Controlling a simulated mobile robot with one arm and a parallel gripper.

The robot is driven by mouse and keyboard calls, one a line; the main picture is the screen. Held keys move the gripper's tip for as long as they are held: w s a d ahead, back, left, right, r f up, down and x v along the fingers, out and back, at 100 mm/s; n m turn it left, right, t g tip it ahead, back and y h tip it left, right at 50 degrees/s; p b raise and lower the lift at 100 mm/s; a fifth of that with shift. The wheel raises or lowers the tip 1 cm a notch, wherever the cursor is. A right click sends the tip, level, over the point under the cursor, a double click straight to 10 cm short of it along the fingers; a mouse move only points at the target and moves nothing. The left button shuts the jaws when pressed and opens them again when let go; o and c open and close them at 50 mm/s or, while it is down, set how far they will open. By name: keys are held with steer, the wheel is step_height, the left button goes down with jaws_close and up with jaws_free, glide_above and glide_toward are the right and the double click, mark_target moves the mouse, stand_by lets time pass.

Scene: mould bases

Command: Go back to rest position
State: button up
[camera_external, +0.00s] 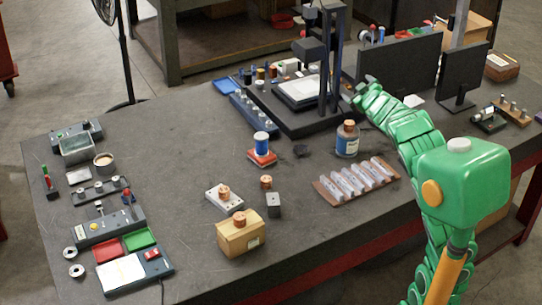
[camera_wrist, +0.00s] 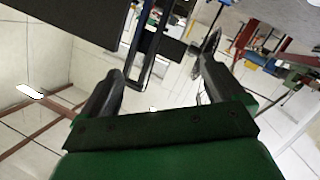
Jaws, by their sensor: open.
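My gripper (camera_wrist: 153,85) is open and empty in the wrist view, its two dark fingers apart with nothing between them. The wrist view is tilted and looks across the room. In the external view my green arm reaches from the right side up to the left, and my gripper (camera_external: 361,90) is at its end, small, near the black stand. It is above the table (camera_external: 170,140), close to the dark panel (camera_external: 400,65). I cannot tell its exact distance from the stand.
A black stand (camera_external: 326,70) with a white plate (camera_external: 300,88) is beside the gripper. A brown-capped bottle (camera_external: 347,140), a tray of clear packets (camera_external: 352,184), a blue spool (camera_external: 262,142) and a cardboard box (camera_external: 240,234) stand on the table. The table's left-middle is clear.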

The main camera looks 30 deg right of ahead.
steer(key=s+a+f+m+g+y, duration=0.1)
steer(key=s+a+f+g, duration=0.4)
steer(key=s, duration=1)
steer(key=s+a+f+m+g+y, duration=0.1)
steer(key=s+a+f+g, duration=0.5)
steer(key=s, duration=0.9)
steer(key=s+a+f+m+g+y, duration=0.1)
steer(key=s+a+f+g+y, duration=0.1)
steer(key=s+a+f+g, duration=0.3)
steer(key=s+a+f, duration=0.1)
steer(key=s+f, duration=0.3)
steer(key=s, duration=0.6)
steer(key=shift+a+f+y, duration=0.15)
steer(key=shift+y, duration=0.15)
steer(key=shift+s, duration=0.1)
